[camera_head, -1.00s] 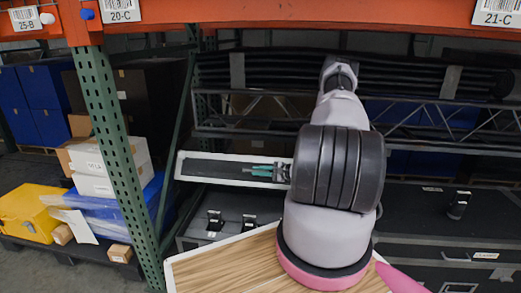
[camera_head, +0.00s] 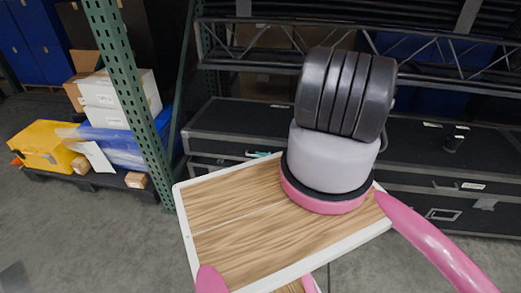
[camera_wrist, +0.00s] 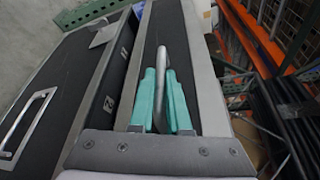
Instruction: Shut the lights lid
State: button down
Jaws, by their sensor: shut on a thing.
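The lights lid (camera_head: 245,117) is the dark, grey-edged top of a black case behind my wooden deck in the head view. It looks nearly flat; whether it is fully seated I cannot tell. My gripper (camera_wrist: 163,95) shows in the wrist view as two teal fingers, closed on a grey metal handle (camera_wrist: 162,55) on a dark panel with grey edging. In the head view only a bit of teal (camera_head: 260,154) shows at the case's front edge, with my arm hiding the rest. The case's lower front is mostly hidden by the deck.
Another black case (camera_head: 450,150) stands to the right. A green rack post (camera_head: 125,90) is at the left of the case. Yellow (camera_head: 42,146) and white (camera_head: 118,95) boxes sit beyond it. A metal truss (camera_head: 270,42) lies on the shelf behind. Floor at lower left is clear.

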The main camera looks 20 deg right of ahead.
jog(key=shift+f, duration=0.2)
jog(key=c, duration=0.9)
grip_release()
jog(key=v, duration=1.1)
jog(key=shift+f, duration=0.1)
